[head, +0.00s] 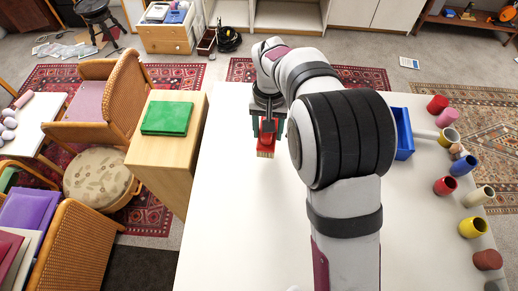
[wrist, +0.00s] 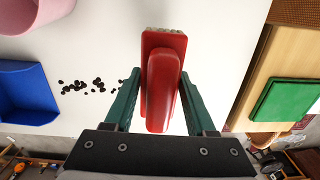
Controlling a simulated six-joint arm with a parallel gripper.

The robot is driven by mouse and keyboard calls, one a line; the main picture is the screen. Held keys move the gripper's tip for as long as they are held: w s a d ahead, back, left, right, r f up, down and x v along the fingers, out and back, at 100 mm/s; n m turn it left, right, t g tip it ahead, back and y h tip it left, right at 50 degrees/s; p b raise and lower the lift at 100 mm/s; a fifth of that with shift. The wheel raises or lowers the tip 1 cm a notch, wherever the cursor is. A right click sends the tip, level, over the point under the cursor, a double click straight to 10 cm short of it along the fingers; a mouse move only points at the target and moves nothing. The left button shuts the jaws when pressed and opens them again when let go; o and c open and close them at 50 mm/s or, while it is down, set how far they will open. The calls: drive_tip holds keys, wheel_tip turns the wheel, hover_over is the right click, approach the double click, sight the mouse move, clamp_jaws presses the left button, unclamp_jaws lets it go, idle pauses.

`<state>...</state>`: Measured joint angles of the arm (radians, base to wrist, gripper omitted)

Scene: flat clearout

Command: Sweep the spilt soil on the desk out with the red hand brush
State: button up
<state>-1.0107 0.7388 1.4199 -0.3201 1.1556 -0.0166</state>
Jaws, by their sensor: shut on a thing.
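The red hand brush (head: 267,138) is in my gripper (head: 268,122) above the far left part of the white desk (head: 235,220). In the wrist view the red brush (wrist: 163,80) sits between the two green fingers of my gripper (wrist: 158,98), which are shut on it. Its pale bristles show at the top edge there. The spilt soil (wrist: 92,86) is a loose patch of dark crumbs on the desk, left of the brush in the wrist view. In the head view the soil is hidden behind my arm. I cannot tell whether the bristles touch the desk.
A blue dustpan-like container (wrist: 25,92) lies left of the soil; it also shows in the head view (head: 403,133). A pink item (wrist: 32,12) is near it. Several coloured pots (head: 462,183) line the right edge. A wooden cabinet with a green book (head: 167,118) stands left of the desk.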

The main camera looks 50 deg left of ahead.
drive_tip(key=w+a+f, duration=0.2)
drive_tip(key=w, duration=0.9)
drive_tip(key=shift+s+f, duration=0.15)
drive_tip(key=shift+f, duration=1.45)
drive_tip(key=shift+s+f, duration=0.1)
drive_tip(key=shift+f, duration=1.5)
drive_tip(key=shift+w+d+f, duration=0.15)
drive_tip(key=shift+w+f, duration=0.05)
drive_tip(key=shift+f, duration=0.2)
drive_tip(key=shift+w+d+f, duration=0.15)
drive_tip(key=shift+f, duration=0.2)
drive_tip(key=shift+c, duration=0.6)
drive_tip(key=shift+w+d, duration=7.15)
wheel_tip(320, 180, up, 8)
drive_tip(key=shift+r, duration=0.15)
drive_tip(key=shift+s+a, duration=0.1)
